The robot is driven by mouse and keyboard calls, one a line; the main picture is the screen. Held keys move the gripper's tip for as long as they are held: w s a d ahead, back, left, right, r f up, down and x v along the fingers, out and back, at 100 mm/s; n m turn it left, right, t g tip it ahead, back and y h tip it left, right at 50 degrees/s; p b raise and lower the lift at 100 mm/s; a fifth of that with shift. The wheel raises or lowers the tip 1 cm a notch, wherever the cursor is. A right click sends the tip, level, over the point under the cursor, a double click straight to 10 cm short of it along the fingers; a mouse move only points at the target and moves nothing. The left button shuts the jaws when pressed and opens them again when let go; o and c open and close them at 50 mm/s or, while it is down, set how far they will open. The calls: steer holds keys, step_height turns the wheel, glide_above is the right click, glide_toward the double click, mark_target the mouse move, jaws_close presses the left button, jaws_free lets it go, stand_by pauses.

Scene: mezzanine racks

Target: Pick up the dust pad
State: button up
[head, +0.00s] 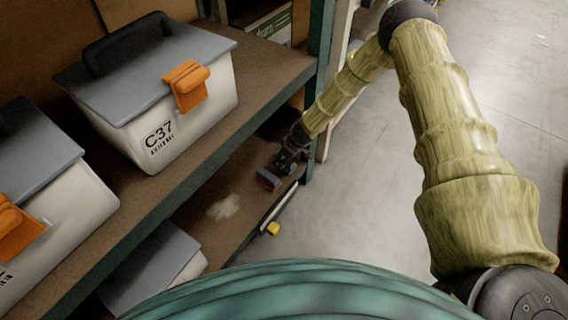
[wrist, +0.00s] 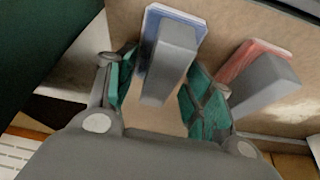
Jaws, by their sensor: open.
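Two pads with grey block handles lie on the lower shelf in the wrist view: a blue-faced pad (wrist: 172,50) and a red-faced pad (wrist: 262,72) to its right. I cannot tell which one the task calls the dust pad. My gripper (wrist: 162,88) is open, its teal fingers on either side of the blue pad's handle. Whether they touch it is unclear. In the head view my gripper (head: 287,160) is low over the shelf's front part, beside the red pad (head: 268,180). The blue pad is mostly hidden there by the gripper.
The lower shelf (head: 240,185) has a pale dusty patch (head: 223,208) and a yellow-ended item (head: 272,228) near its front edge. The upper shelf (head: 255,75) overhangs it and holds a bin marked C37 (head: 165,110). A rack post (head: 318,60) stands near my arm. Open floor (head: 375,190) lies right.

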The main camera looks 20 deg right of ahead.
steer(key=shift+f, duration=0.1)
stand_by(0.3)
steer(key=shift+s, duration=0.1)
steer(key=c, duration=1.1)
step_height(320, 180, up, 3)
steer(key=shift+r+p, duration=0.2)
steer(key=shift+p, duration=0.5)
steer(key=shift+s+d+r, duration=0.15)
steer(key=shift+d+r, duration=0.05)
steer(key=s+d+p, duration=0.1)
steer(key=s+d, duration=0.2)
steer(key=s, duration=0.2)
steer(key=s+d, duration=0.3)
steer(key=s, duration=0.1)
steer(key=s+d+p, duration=0.1)
steer(key=s+d, duration=0.2)
steer(key=s, duration=0.2)
steer(key=shift+s+d+p, duration=0.2)
steer(key=shift+s+p, duration=0.15)
